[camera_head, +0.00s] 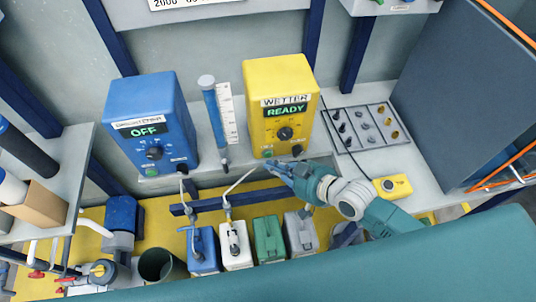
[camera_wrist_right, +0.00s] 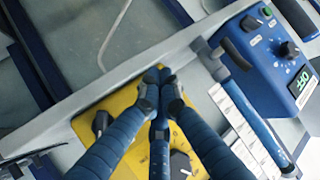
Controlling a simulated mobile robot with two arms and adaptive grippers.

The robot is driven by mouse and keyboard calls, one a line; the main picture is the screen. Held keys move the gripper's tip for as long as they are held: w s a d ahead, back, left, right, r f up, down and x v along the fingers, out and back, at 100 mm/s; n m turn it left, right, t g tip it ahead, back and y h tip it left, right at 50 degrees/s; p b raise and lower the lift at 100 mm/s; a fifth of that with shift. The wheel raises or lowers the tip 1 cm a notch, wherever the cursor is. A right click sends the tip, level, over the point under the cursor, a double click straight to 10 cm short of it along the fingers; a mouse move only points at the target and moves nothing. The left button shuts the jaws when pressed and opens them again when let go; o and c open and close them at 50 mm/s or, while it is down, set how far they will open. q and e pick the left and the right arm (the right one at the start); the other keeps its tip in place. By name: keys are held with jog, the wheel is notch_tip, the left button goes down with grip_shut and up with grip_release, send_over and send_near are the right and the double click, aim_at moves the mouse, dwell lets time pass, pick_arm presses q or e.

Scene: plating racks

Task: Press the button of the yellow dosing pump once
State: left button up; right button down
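The yellow dosing pump (camera_head: 290,82), labelled WETTER, stands on the shelf and its green display reads READY. A dark round knob (camera_head: 285,133) sits below the display. A small green button (camera_head: 267,153) is at the lower left of its front, with a black part (camera_head: 297,150) at the lower right. My right gripper (camera_head: 272,168) is at the front lower edge of the pump, just below the green button; contact cannot be told. In the wrist view its fingers (camera_wrist_right: 160,76) are together, over the yellow pump (camera_wrist_right: 88,128), hiding part of its front. My left gripper is not in view.
To the right lie a grey tray of fittings (camera_head: 352,143) and a yellow box with a button (camera_head: 377,188). Several canisters with hoses stand below.

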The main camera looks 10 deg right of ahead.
jog(key=shift+w, duration=0.4)
jog(key=shift+w, duration=0.5)
dwell(0.7)
jog(key=shift+s, duration=0.15)
jog(key=shift+s+p, duration=0.6)
jog(key=shift+s, duration=0.2)
